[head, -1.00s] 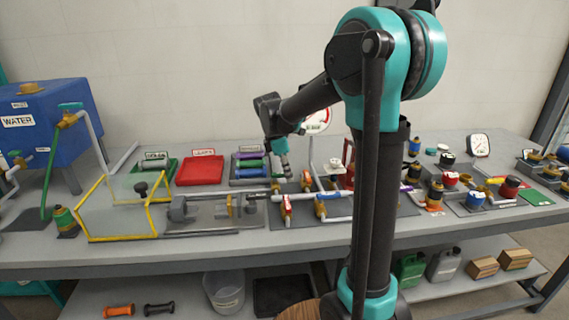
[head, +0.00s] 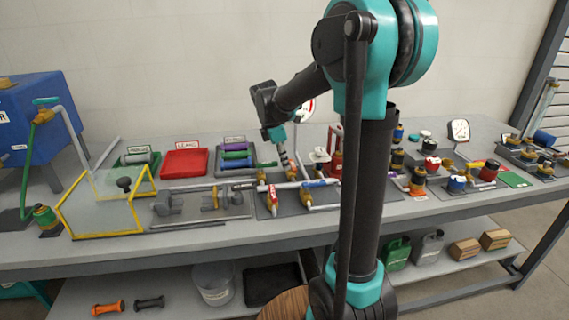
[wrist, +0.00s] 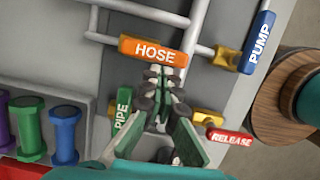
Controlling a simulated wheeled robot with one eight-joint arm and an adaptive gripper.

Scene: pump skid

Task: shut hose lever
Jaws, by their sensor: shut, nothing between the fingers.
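The hose lever (wrist: 154,52) is an orange bar marked HOSE, lying crosswise at upper middle in the wrist view. My gripper (wrist: 160,78) is shut and empty, its tips right at the lever's near long edge. I cannot tell whether they touch it. In the head view my gripper (head: 288,165) points down over the pipework at mid-bench, and the hose lever is too small to make out.
A green PIPE lever (wrist: 122,111) lies close left of my fingers. A red RELEASE lever (wrist: 229,139) is close right, and a blue PUMP lever (wrist: 259,42) farther right. Coloured rollers (head: 236,155), a red tray (head: 185,163) and a yellow-framed clear guard (head: 97,208) stand left.

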